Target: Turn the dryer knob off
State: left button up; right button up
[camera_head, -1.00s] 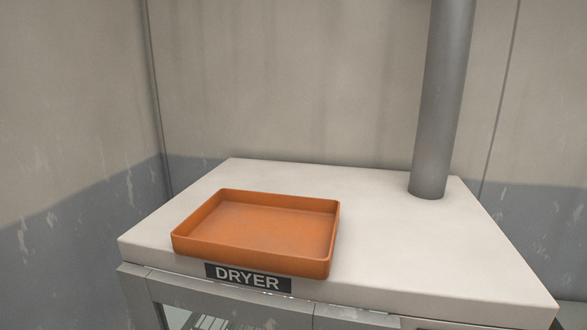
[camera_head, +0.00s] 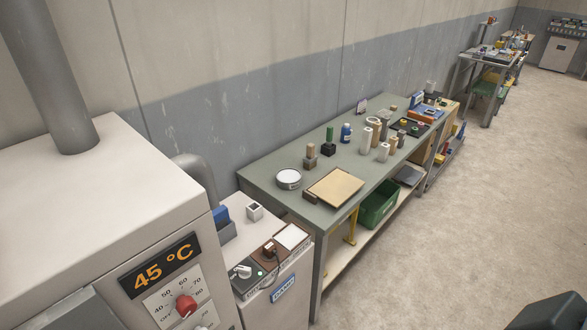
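The dryer (camera_head: 90,215) is the pale cabinet at the left, with a grey pipe rising from its top. Its front carries an orange display (camera_head: 160,264) reading 45 °C. Below it a red dryer knob (camera_head: 186,303) sits on a white dial marked OFF, 40, 50, 60, 70 and 80. I cannot tell for sure where the knob points. Part of another white dial is cut off by the bottom edge. Neither of my grippers is in view.
A low cabinet (camera_head: 284,268) with a switch box on top stands right of the dryer. Beyond it a long green-topped workbench (camera_head: 270,170) holds jars and tools, with a green crate (camera_head: 378,205) below. Open floor (camera_head: 440,250) lies to the right.

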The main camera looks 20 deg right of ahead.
aim_at(245, 273)
jog(key=z, duration=0.4)
jog(key=l+u, duration=0.3)
jog(key=l, duration=0.3)
jog(key=j+z, duration=0.5)
jog(key=j, duration=0.5)
jog(key=u, duration=0.2)
jog(key=i+j+z, duration=0.2)
jog(key=j, duration=0.2)
jog(key=i, duration=0.45)
jog(key=i+l+u, duration=0.2)
jog(key=l+u, duration=0.2)
jog(key=i+l+u, duration=0.15)
jog(key=l+u, duration=0.3)
jog(key=i+l+u, duration=0.1)
jog(key=l+u, duration=0.75)
jog(key=k+l+u, duration=0.1)
jog(key=l+u, duration=0.3)
jog(key=l, duration=0.15)
